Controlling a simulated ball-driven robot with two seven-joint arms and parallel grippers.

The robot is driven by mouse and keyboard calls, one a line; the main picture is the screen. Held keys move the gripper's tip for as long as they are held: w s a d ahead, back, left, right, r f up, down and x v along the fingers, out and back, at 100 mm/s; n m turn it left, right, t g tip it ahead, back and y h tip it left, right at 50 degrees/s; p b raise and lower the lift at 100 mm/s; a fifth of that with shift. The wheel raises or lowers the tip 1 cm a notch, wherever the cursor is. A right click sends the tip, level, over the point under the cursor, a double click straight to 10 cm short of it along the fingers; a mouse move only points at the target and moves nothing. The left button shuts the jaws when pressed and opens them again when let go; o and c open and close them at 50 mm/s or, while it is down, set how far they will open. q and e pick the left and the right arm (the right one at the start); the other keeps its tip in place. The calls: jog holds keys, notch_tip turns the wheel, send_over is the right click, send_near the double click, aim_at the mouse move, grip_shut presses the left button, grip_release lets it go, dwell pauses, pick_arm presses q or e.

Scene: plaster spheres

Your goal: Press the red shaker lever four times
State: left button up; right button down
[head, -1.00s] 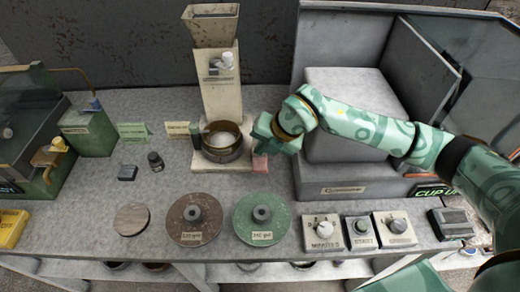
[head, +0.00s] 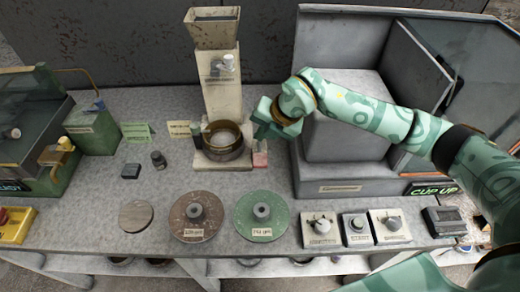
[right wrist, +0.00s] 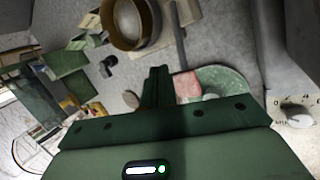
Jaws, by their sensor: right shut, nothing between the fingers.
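The red shaker lever (head: 260,158) is a small pinkish-red block at the right foot of the cream dispenser tower (head: 222,85). It also shows in the right wrist view (right wrist: 187,87), just right of the finger tips. My right gripper (head: 264,133) is shut and empty. It hangs close above the lever; whether it touches the lever I cannot tell. In the right wrist view its dark green fingers (right wrist: 157,78) are together. A round brown-rimmed pan (head: 222,140) sits at the tower's foot, left of the lever. My left gripper is not in view.
A large grey block-like housing (head: 345,115) stands close to the right of my gripper. In front lie a brown disc (head: 195,232), a green disc (head: 262,232) and knob boxes (head: 320,240).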

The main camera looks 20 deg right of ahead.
jog(key=r, duration=0.1)
jog(key=w+r+p, duration=0.1)
jog(key=r, duration=0.1)
jog(key=shift+w+d+r, duration=0.1)
jog(key=shift+w+d, duration=0.05)
jog(key=shift+d, duration=0.05)
dwell(0.8)
